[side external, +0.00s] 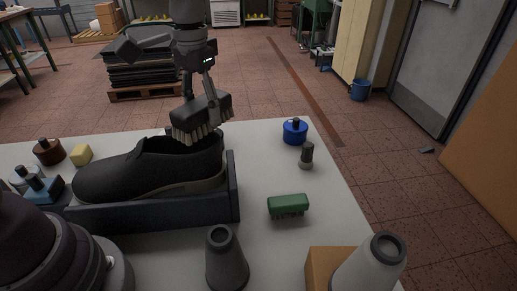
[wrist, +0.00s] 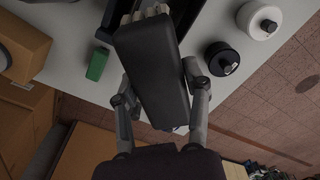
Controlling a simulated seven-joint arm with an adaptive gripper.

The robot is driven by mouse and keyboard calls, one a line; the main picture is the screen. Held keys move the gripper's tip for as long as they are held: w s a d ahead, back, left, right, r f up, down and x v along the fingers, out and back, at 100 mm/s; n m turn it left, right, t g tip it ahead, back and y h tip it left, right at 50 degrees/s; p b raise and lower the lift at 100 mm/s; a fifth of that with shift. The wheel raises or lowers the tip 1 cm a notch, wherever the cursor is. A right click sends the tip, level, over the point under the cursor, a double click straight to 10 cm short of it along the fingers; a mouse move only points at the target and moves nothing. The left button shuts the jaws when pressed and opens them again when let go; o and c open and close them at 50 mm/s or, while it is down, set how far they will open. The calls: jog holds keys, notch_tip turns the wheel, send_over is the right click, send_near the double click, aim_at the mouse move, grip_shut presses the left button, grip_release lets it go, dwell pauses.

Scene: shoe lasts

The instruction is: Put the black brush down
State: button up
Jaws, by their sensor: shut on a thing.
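My gripper (side external: 205,88) is shut on the black brush (side external: 206,112), with a finger on each side of its block. The brush is slightly tilted, with pale bristles facing down. In the side view it is over the right end of the black shoe (side external: 130,172), and I cannot tell whether the bristles touch it. The shoe sits in a dark open tray (side external: 150,215). In the wrist view the brush block (wrist: 152,65) fills the middle between my fingertips (wrist: 158,90), and it hides much of what lies beneath.
A green brush (side external: 288,205), a blue jar (side external: 295,131) and a small grey bottle (side external: 306,157) stand on the white table (side external: 270,245) right of the tray. A dark cone (side external: 226,262) is in front. The tabletop between tray and green brush is bare.

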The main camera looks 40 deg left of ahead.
aim_at(190, 104)
jog(key=d, duration=0.4)
jog(key=a, duration=0.7)
jog(key=shift+f, duration=0.15)
jog(key=s+a+f+m, duration=0.2)
jog(key=a+f+m, duration=0.1)
jog(key=a, duration=0.8)
jog(key=s+a+f+m, duration=0.3)
jog(key=a+m, duration=0.3)
jog(key=a, duration=0.5)
jog(key=shift+s+a+f, duration=0.15)
jog(key=shift+s+a, duration=0.05)
jog(key=shift+a, duration=0.2)
notch_tip(190, 104, down, 10)
jog(key=shift+r, duration=0.2)
